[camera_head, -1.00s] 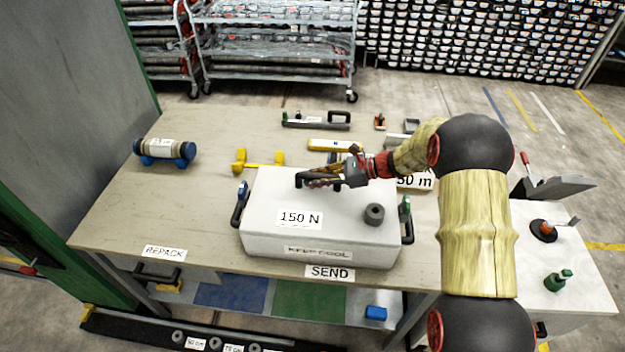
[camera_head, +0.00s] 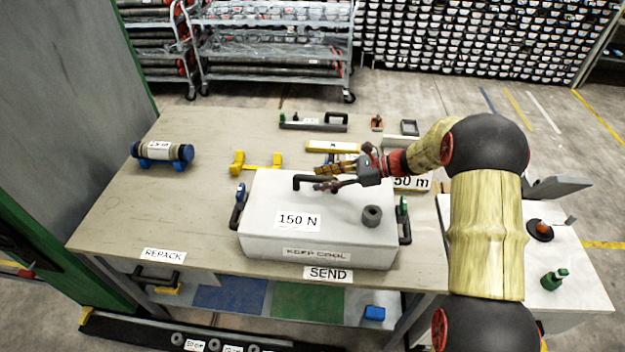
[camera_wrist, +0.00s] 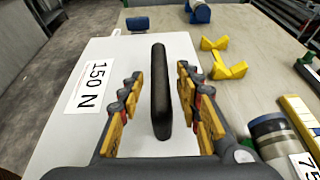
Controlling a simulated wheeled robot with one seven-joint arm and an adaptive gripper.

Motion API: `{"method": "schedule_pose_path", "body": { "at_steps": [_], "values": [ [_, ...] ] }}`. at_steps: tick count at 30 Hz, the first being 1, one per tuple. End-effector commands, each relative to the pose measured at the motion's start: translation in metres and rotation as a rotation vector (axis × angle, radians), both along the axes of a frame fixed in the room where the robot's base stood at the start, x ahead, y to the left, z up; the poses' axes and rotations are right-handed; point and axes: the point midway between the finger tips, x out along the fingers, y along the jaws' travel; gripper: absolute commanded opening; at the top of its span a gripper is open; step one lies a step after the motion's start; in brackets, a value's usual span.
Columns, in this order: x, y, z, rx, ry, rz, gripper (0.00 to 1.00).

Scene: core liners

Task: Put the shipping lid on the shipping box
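The shipping lid (camera_head: 335,190) is white, with a "150 N" label, a black handle (camera_head: 312,179) and a dark ring-shaped weight on top. It lies flat on the white shipping box (camera_head: 262,247), which carries a "KEEP COOL" label. No clear gap shows between them at the front. My gripper (camera_head: 326,180) is just above the lid by the handle. In the wrist view, the handle (camera_wrist: 160,90) stands between the two spread yellow-and-black fingers, with a gap on each side. The handle's near end and the box's far side are partly hidden.
A yellow cradle (camera_head: 256,167), yellow bar (camera_head: 333,147) and core on blue supports (camera_head: 162,153) are on the table (camera_head: 120,215). A core (camera_wrist: 275,135) lies close behind the lid.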

Motion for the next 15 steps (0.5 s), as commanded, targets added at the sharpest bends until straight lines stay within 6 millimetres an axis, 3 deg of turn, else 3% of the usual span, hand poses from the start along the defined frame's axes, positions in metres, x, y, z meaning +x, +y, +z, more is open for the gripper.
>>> {"method": "schedule_pose_path", "body": {
  "at_steps": [6,15],
  "values": [
    [-0.008,-0.041,0.019,-0.001,-0.002,-0.003,0.34],
    [-0.014,-0.067,0.029,0.000,-0.001,-0.001,0.34]
  ]
}}
